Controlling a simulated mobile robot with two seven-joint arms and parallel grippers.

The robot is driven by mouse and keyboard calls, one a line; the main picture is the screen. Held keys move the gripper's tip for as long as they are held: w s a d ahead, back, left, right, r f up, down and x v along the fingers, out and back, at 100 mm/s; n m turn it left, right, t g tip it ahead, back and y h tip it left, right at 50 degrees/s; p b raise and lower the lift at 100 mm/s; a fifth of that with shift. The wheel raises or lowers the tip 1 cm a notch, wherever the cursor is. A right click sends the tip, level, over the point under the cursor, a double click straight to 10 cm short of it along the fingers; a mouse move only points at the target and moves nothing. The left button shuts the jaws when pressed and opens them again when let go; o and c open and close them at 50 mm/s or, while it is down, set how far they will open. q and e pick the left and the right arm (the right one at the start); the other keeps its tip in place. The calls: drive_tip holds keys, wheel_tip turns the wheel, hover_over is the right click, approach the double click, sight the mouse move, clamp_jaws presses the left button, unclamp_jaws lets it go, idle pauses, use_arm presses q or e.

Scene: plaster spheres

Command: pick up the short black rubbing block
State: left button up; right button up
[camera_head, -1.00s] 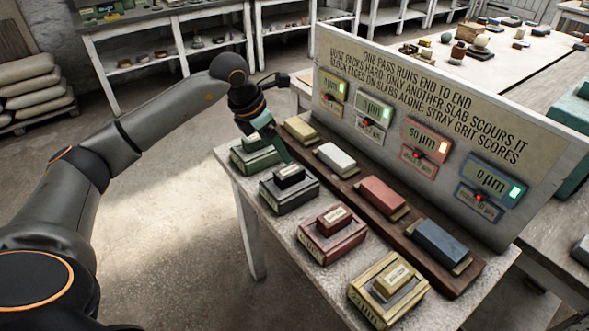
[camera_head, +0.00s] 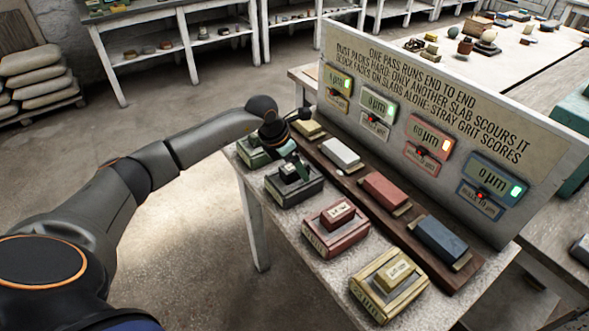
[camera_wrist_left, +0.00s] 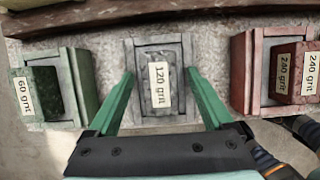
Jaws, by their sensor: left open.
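The short black rubbing block (camera_wrist_left: 160,92), dark speckled with a "120 grit" label, sits in a grey-black holder (camera_wrist_left: 145,48) in the left wrist view. In the head view the holder (camera_head: 297,191) is second in the front row, and the block (camera_head: 291,171) is partly hidden by my gripper. My left gripper (camera_head: 289,158) is directly above it. In the left wrist view its green fingers (camera_wrist_left: 160,76) are spread, one on each side of the block, with nothing held. I cannot tell whether they touch it. My right gripper is not in view.
Green (camera_head: 255,155), red (camera_head: 335,232) and yellow (camera_head: 388,285) holders with blocks share the row. Behind runs a wooden rail (camera_head: 411,229) with yellow, white, red and blue slabs. An upright panel (camera_head: 535,160) with lit readouts stands behind it.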

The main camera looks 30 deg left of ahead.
use_arm(q)
drive_tip(key=shift+c, duration=0.2)
clamp_jaws()
idle(0.4)
drive_tip(key=shift+r, duration=0.1)
